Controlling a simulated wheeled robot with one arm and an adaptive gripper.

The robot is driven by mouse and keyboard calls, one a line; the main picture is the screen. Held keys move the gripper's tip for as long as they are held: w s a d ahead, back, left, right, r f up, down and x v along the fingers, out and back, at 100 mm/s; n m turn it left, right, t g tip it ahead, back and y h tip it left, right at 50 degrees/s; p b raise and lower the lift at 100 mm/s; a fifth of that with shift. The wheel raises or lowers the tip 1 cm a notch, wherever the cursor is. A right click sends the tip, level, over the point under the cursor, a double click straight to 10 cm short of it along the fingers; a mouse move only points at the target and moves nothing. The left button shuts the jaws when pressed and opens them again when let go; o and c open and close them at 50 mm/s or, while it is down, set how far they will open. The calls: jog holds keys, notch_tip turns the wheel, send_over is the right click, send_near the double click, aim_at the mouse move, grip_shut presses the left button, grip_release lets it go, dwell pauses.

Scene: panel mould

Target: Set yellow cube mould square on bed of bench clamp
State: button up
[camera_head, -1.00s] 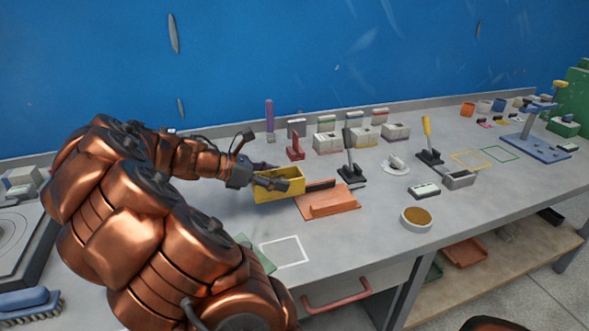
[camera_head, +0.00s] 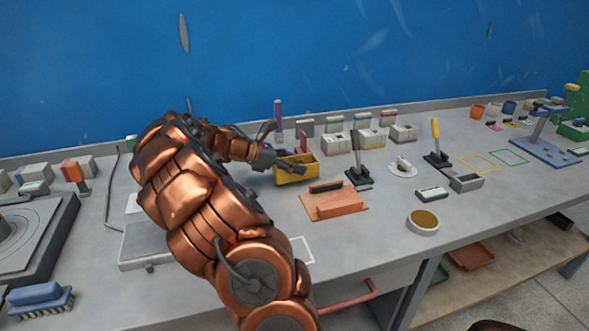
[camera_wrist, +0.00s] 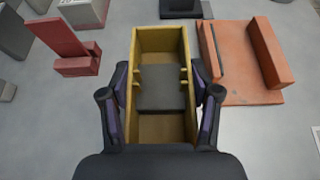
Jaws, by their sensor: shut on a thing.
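The yellow cube mould (camera_head: 297,175) is an open box with a grey block or partition inside, seen from above in the wrist view (camera_wrist: 160,38). My gripper (camera_head: 283,163) is shut on it, with a dark finger along each long side in the wrist view (camera_wrist: 160,88). I cannot tell how far the mould is above the bench. An orange bed (camera_head: 350,211) with a raised orange block and a dark strip lies just to the right of the mould, apart from it. It looks like the bench clamp and shows empty in the wrist view (camera_wrist: 236,88).
A red stand (camera_wrist: 72,52) is left of the mould in the wrist view. A black-handled lever clamp (camera_head: 357,176) stands behind the orange bed. A round tan-filled dish (camera_head: 423,222) is at the right. Several grey moulds (camera_head: 371,139) line the back. Bare bench lies in front.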

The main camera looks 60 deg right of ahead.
jog(key=shift+f, duration=1)
jog(key=shift+f, duration=0.1)
jog(key=o, duration=1.4)
jog(key=shift+o, duration=0.2)
jog(key=shift+w+a+r, duration=0.2)
jog(key=shift+w, duration=0.05)
jog(key=v, duration=1)
jog(key=shift+w+a+r, duration=0.35)
jog(key=shift+w+a, duration=0.05)
jog(key=shift+a, duration=0.05)
